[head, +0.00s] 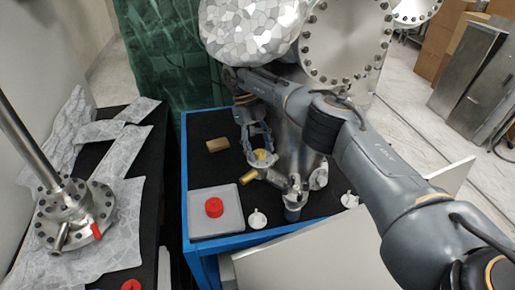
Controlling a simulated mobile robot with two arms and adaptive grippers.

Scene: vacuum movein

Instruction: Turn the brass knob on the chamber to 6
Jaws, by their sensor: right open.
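The steel chamber (347,45) stands at the back of the blue-edged bench, its upper left part wrapped in foil. My right gripper (261,158) reaches down at the chamber's lower left side, with its fingers open. A yellow brass part (264,154) shows between the fingers and is partly hidden by them. A brass cylinder (248,178) sticks out just below the gripper, toward the lower left. I cannot tell which of these is the numbered knob, or whether the fingers touch it. No numbers can be read. My left gripper is not in view.
A tan block (217,145) lies left of my gripper on the dark bench top. A grey tray (230,221) with a red cap (214,207) sits at the front left. Small white pieces (257,219) stand nearby. A foil-covered table (120,200) with a flanged steel tube (75,212) is at left.

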